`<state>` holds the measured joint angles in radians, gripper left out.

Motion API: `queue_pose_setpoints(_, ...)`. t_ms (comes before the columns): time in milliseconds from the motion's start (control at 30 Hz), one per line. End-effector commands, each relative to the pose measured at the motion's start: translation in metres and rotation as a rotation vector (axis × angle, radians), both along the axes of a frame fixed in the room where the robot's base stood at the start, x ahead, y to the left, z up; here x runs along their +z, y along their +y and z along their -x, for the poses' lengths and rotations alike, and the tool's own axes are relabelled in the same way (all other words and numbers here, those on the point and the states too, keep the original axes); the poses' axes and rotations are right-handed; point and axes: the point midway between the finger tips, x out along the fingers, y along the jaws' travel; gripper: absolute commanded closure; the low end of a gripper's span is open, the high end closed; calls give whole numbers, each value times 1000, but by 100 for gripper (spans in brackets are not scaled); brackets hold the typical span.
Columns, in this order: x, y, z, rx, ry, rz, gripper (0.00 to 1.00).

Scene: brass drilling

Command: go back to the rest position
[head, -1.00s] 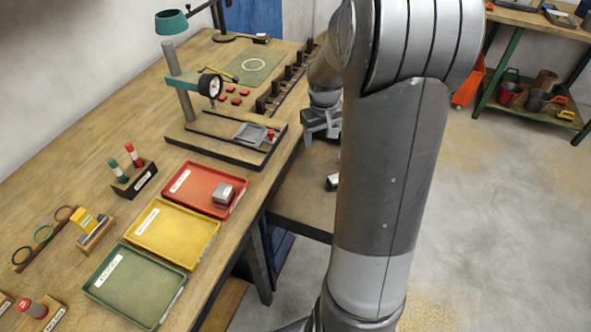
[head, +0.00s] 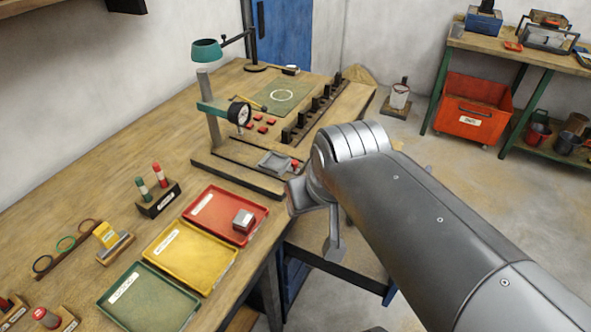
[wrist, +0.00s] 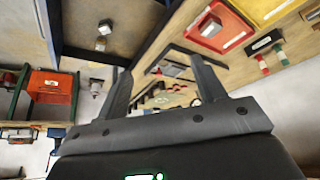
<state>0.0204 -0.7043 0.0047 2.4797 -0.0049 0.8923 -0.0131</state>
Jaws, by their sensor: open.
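My gripper (wrist: 165,92) shows in the wrist view with its two dark fingers spread apart and nothing between them. In the head view my arm reaches in from the lower right. The wooden bench (head: 75,205) lies to the left of my arm. A red tray (head: 260,208) on it holds a small grey block (head: 243,220).
A yellow tray (head: 190,255) and a green tray (head: 150,305) sit nearer on the bench. The gauge stand (head: 215,130) with its dial is close to my arm. A red bin (head: 472,108) stands under the back table. Grey floor is open at right.

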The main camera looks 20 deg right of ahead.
Motion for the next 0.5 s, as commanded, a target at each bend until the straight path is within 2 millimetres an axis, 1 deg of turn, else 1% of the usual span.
queue_pose_setpoints(33, 1, 2, 5, 4, -10, -6, 37)
queue_pose_setpoints(133, 0, 4, 11, 4, -17, -12, 37)
queue_pose_setpoints(500, 0, 5, 12, 4, -18, -14, 37)
